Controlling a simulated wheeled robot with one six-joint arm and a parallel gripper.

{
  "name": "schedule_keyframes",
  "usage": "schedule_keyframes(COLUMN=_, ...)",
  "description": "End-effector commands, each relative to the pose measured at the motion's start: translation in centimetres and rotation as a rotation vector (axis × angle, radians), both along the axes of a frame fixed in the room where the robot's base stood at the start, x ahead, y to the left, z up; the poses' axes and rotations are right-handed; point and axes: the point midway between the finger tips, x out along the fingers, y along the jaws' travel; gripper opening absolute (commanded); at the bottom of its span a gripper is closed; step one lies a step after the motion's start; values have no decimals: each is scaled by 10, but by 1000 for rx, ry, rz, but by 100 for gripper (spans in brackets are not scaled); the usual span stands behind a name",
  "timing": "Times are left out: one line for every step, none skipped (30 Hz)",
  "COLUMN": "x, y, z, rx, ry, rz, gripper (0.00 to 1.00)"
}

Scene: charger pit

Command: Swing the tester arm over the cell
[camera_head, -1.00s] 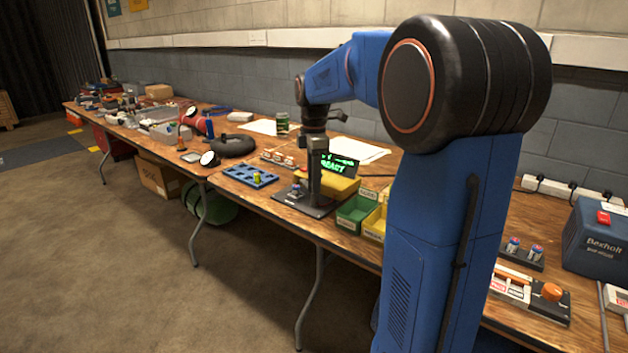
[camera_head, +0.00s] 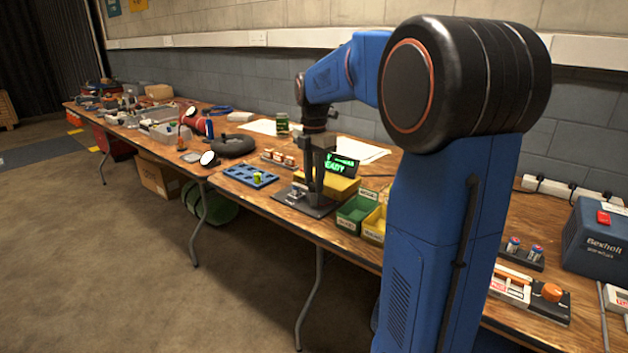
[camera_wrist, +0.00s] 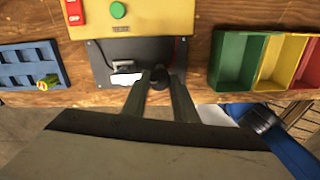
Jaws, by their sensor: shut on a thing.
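The tester has a dark base plate (camera_head: 305,208) and a yellow box (camera_head: 340,186) with a lit green display (camera_head: 340,166). My gripper (camera_head: 314,190) reaches down over the base plate. In the wrist view its fingers (camera_wrist: 160,80) close around a small dark part at the plate's front edge, apparently the tester arm's end. The fingers hide most of that part. A grey clip-like piece (camera_wrist: 123,65) and a white patch sit to its left on the plate. I cannot make out a cell in the tester.
Green (camera_head: 352,213) and yellow (camera_head: 374,224) bins stand close to the right of the tester. A rack of small cells (camera_head: 278,158) is behind the tray. A blue machine (camera_head: 598,240) is at the far right. The table's front edge is near the plate.

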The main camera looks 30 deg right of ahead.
Motion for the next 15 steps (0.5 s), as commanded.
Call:
schedule_keyframes(x=0, y=0, z=1, rx=-1, ry=-2, rz=1, gripper=0)
schedule_keyframes(x=0, y=0, z=1, rx=-1, ry=-2, rz=1, gripper=0)
schedule_keyframes(x=0, y=0, z=1, rx=-1, ry=-2, rz=1, gripper=0)
schedule_keyframes(x=0, y=0, z=1, rx=-1, ry=-2, rz=1, gripper=0)
schedule_keyframes(x=0, y=0, z=1, rx=-1, ry=-2, rz=1, gripper=0)
schedule_keyframes(x=0, y=0, z=1, rx=-1, ry=-2, rz=1, gripper=0)
schedule_keyframes(x=0, y=0, z=1, rx=-1, ry=-2, rz=1, gripper=0)
schedule_keyframes(x=0, y=0, z=1, rx=-1, ry=-2, rz=1, gripper=28)
schedule_keyframes(x=0, y=0, z=1, rx=-1, ry=-2, rz=0, gripper=38)
schedule_keyframes(x=0, y=0, z=0, rx=-1, ry=-1, rz=0, gripper=45)
schedule_keyframes(x=0, y=0, z=0, rx=-1, ry=-1, rz=0, gripper=45)
schedule_keyframes(x=0, y=0, z=0, rx=-1, ry=-1, rz=0, gripper=45)
schedule_keyframes(x=0, y=0, z=0, rx=-1, ry=-1, rz=0, gripper=45)
schedule_keyframes(x=0, y=0, z=0, rx=-1, ry=-1, rz=0, gripper=45)
schedule_keyframes(x=0, y=0, z=0, rx=-1, ry=-1, rz=0, gripper=45)
